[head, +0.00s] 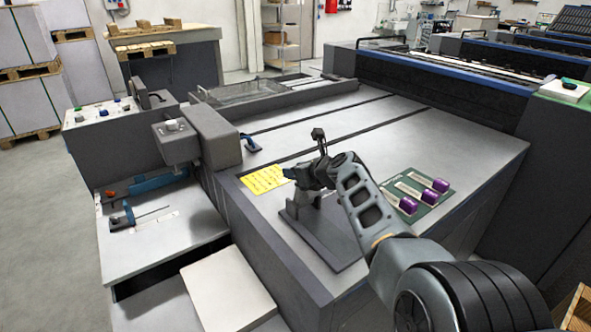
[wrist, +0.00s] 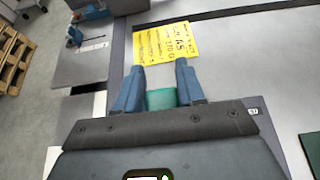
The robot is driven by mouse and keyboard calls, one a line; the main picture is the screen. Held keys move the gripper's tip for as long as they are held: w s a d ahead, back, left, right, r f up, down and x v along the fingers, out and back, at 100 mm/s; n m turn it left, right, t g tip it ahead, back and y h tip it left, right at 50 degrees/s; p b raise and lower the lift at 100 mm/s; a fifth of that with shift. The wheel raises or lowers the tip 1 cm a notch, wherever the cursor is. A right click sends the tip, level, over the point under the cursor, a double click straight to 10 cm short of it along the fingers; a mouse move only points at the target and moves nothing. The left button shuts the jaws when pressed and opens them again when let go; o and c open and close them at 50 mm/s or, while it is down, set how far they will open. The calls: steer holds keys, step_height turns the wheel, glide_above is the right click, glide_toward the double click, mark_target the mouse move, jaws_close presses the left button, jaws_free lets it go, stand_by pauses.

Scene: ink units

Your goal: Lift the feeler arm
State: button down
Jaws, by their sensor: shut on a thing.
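My gripper (head: 291,174) is over the near left part of the grey machine top, above a grey stand (head: 302,210) on a flat base. In the wrist view its two blue fingers (wrist: 159,68) are shut on a teal piece (wrist: 162,99) between them; the gripper body hides its near end. I cannot tell whether this piece is the feeler arm. A blue device with a thin rod (head: 128,213) stands on the low left table, apart from my gripper. It also shows in the wrist view (wrist: 74,38).
A yellow note (head: 263,180) lies flat just left of my gripper. A green mat (head: 421,208) with purple-handled tools lies to the right. A grey housing (head: 212,135) rises at the left edge. The machine top (head: 420,130) is clear beyond.

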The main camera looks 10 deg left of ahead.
steer(key=shift+s+f+g+h, duration=0.15)
steer(key=shift+f+g+h, duration=0.15)
steer(key=shift+f, duration=0.35)
steer(key=c, duration=1.1)
jaws_free()
steer(key=o, duration=0.3)
steer(key=shift+r, duration=0.15)
steer(key=shift+o, duration=0.2)
steer(key=shift+r, duration=0.15)
steer(key=shift+r+p, duration=0.2)
steer(key=shift+p, duration=0.15)
